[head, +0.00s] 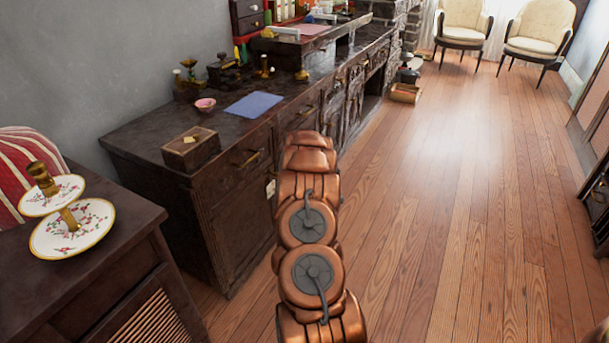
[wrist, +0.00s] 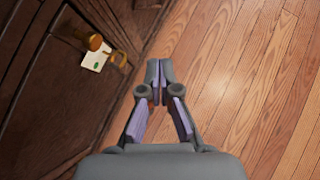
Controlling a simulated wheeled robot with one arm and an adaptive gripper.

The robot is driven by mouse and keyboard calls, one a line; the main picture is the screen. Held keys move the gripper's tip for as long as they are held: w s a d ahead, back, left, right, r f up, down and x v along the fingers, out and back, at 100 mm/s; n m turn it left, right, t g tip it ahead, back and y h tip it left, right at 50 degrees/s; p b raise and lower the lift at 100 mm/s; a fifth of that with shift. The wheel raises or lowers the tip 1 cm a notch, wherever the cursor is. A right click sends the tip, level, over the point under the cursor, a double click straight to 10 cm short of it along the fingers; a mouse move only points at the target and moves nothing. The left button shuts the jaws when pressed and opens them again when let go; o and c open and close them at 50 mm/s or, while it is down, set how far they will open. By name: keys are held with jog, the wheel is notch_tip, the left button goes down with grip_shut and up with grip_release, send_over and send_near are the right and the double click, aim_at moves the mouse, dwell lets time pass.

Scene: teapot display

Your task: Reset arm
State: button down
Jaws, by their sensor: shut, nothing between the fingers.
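My arm stretches forward in the head view, over the wooden floor beside the long dark cabinet (head: 240,225); my gripper itself is hidden there behind the arm links. In the wrist view, my gripper (wrist: 158,68) is shut, its fingertips together and nothing held. It points down past the front of the cabinet (wrist: 50,110), above the wooden floor (wrist: 245,100). A brass handle with a small pale tag (wrist: 95,58) shows on the cabinet front to the left of the fingers.
A small wooden box (head: 191,150), a pink bowl (head: 205,104) and a blue sheet (head: 254,105) lie on the cabinet top. A two-tier plate stand (head: 72,230) stands on a near left side table (head: 95,285). The floor (head: 460,190) to the right is clear.

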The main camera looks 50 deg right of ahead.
jog(key=shift+s+r, duration=0.55)
jog(key=shift+s, duration=0.15)
jog(key=a+r+m+g+y+p, duration=0.15)
jog(key=a+r+m+p, duration=0.8)
jog(key=a+r, duration=1.25)
jog(key=s+a+r+m+g+y+p, duration=0.1)
jog(key=s+a+r+m+p, duration=0.2)
jog(key=s+a+r, duration=0.3)
jog(key=s+a+r+m+g+p, duration=0.1)
jog(key=s+a+r+m+p, duration=0.2)
jog(key=a+r, duration=0.5)
jog(key=s+a+r+m+g+y+p, duration=0.1)
jog(key=s+a+r+m+p, duration=0.2)
jog(key=s+a, duration=0.5)
jog(key=s+a+r+m+g+y+p, duration=0.2)
jog(key=s+a+r+m+p, duration=0.2)
jog(key=s+a, duration=0.3)
jog(key=s+a+r+m+g+y+p, duration=0.1)
jog(key=s+a+r+m+p, duration=0.2)
jog(key=s, duration=1.3)
jog(key=a+r, duration=0.3)
jog(key=a, duration=0.2)
jog(key=shift+a, duration=0.35)
jog(key=shift+r+m+y, duration=0.1)
jog(key=shift+m+y, duration=0.15)
